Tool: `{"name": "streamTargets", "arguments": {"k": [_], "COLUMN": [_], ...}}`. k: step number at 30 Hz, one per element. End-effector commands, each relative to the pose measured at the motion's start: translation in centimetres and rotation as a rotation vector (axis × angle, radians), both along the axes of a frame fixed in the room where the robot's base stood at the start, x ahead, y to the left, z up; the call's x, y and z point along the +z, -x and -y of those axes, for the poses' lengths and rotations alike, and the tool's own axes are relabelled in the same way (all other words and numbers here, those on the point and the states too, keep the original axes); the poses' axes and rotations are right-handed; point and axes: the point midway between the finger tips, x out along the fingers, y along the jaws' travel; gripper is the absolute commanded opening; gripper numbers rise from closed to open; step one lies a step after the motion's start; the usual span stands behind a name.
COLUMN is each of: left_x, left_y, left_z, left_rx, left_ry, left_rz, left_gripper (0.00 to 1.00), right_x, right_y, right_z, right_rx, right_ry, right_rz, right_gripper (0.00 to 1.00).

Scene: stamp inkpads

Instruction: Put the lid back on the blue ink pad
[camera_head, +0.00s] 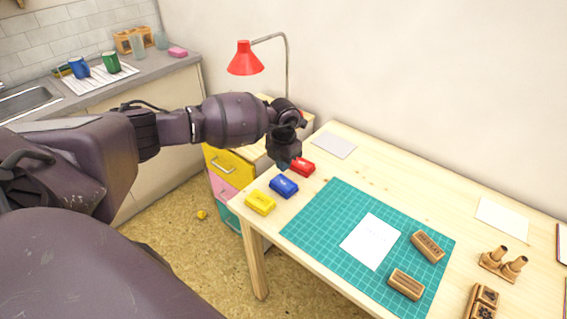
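The blue ink pad (284,186) sits on the wooden table near its left edge, between the yellow and red pads. It looks like a closed blue box with a small pale mark on top; no separate blue lid shows. My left gripper (286,166) points down just behind the blue pad, beside the red pad. The gap between its fingers is too dark and small to make out, and I see nothing clearly held. My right gripper is not in view.
A yellow ink pad (260,203) lies in front and a red ink pad (302,167) behind. A green cutting mat (330,205) to the right carries a white sheet (370,241) and wooden stamps (406,284). A red lamp (245,60) stands behind my arm.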

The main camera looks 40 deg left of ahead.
Motion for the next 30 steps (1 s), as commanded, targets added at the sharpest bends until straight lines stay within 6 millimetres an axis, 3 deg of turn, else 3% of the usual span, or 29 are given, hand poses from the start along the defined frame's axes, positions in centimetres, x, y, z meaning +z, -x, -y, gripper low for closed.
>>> {"name": "streamTargets", "arguments": {"k": [30], "left_x": [-2.5], "left_y": [0.0], "left_z": [0.0], "left_rx": [0.000], "left_ry": [0.000], "left_rz": [-0.001], "left_gripper": [0.00], "right_x": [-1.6], "right_y": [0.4], "right_z": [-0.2], "right_rx": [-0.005], "right_ry": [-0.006], "right_rz": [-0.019], "right_gripper": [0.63]}}
